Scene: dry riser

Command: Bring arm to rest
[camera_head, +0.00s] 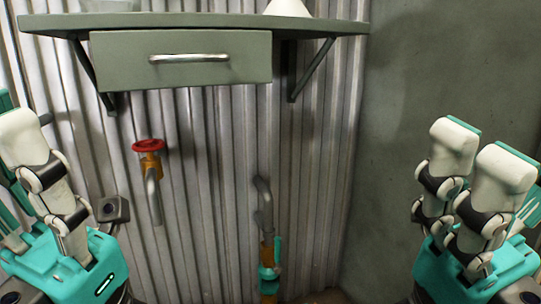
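My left gripper (24,145) is at the left edge, partly cut off by the frame. It has white and teal fingers on a teal body, extended upward and apart, with nothing between them. My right gripper (480,160) is at the right edge in front of the grey wall. Its white fingers point up, spread apart and empty. Neither gripper touches anything in view. Most of both arms is out of the frame.
A grey-green shelf (330,27) with a drawer (190,62) is on the corrugated wall (215,150). A red-handled valve (148,146) and bent pipe are below. A pipe with a teal valve (268,272) stands lower right. Space between the grippers is clear.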

